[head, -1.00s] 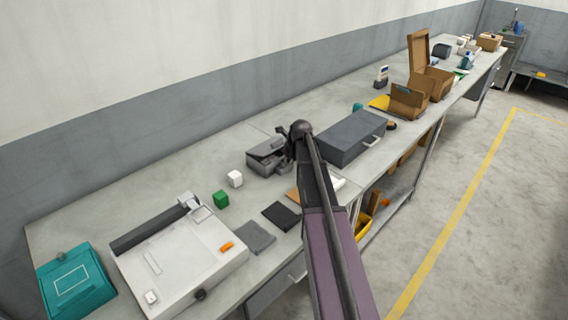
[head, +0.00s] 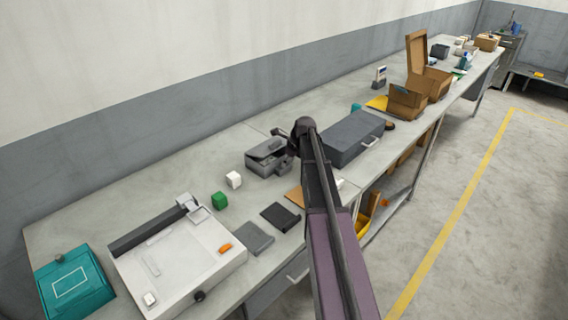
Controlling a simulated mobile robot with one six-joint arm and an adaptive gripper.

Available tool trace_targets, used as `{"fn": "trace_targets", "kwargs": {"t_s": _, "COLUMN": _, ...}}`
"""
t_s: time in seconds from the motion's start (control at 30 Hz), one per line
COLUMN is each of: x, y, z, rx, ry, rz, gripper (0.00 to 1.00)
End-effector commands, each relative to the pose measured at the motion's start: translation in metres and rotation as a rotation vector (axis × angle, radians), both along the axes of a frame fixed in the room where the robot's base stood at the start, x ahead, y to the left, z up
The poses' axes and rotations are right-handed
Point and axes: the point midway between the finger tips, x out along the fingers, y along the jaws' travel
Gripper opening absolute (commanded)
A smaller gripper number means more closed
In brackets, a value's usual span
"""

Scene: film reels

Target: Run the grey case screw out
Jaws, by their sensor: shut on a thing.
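The small grey case (head: 266,160) sits on the bench, left of my arm. Its lid looks slightly raised, and part of its right side is behind my wrist. My gripper (head: 281,136) is at the case's upper right edge, small and dark in this view. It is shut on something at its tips. The grey case screw itself is too small and too covered to make out. I cannot tell whether the gripper touches the case.
A larger dark grey box (head: 352,136) with a handle lies close to the right of my wrist. A white device (head: 180,262) fills the near left.

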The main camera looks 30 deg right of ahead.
Motion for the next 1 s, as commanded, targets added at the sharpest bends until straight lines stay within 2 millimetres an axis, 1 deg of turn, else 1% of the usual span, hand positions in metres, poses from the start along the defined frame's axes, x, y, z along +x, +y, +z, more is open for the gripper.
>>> {"fn": "trace_targets", "kwargs": {"t_s": 0.03, "x": -0.003, "y": 0.005, "z": -0.001, "rx": 0.008, "ry": 0.007, "rz": 0.006, "gripper": 0.0}}
{"fn": "trace_targets", "kwargs": {"t_s": 0.13, "x": -0.003, "y": 0.005, "z": 0.0, "rx": 0.008, "ry": 0.007, "rz": 0.006, "gripper": 0.0}}
{"fn": "trace_targets", "kwargs": {"t_s": 0.17, "x": -0.003, "y": 0.005, "z": 0.0, "rx": 0.008, "ry": 0.006, "rz": 0.006, "gripper": 0.39}}
{"fn": "trace_targets", "kwargs": {"t_s": 0.2, "x": -0.003, "y": 0.005, "z": 0.0, "rx": 0.008, "ry": 0.005, "rz": 0.006, "gripper": 0.51}}
{"fn": "trace_targets", "kwargs": {"t_s": 0.23, "x": -0.003, "y": 0.005, "z": 0.0, "rx": 0.007, "ry": 0.005, "rz": 0.005, "gripper": 0.59}}
{"fn": "trace_targets", "kwargs": {"t_s": 0.27, "x": -0.003, "y": 0.005, "z": 0.0, "rx": 0.007, "ry": 0.005, "rz": 0.005, "gripper": 0.63}}
{"fn": "trace_targets", "kwargs": {"t_s": 0.73, "x": -0.001, "y": 0.002, "z": 0.002, "rx": 0.002, "ry": 0.003, "rz": 0.001, "gripper": 0.63}}
{"fn": "trace_targets", "kwargs": {"t_s": 1.0, "x": -0.001, "y": 0.001, "z": 0.018, "rx": 0.002, "ry": 0.003, "rz": 0.0, "gripper": 0.63}}
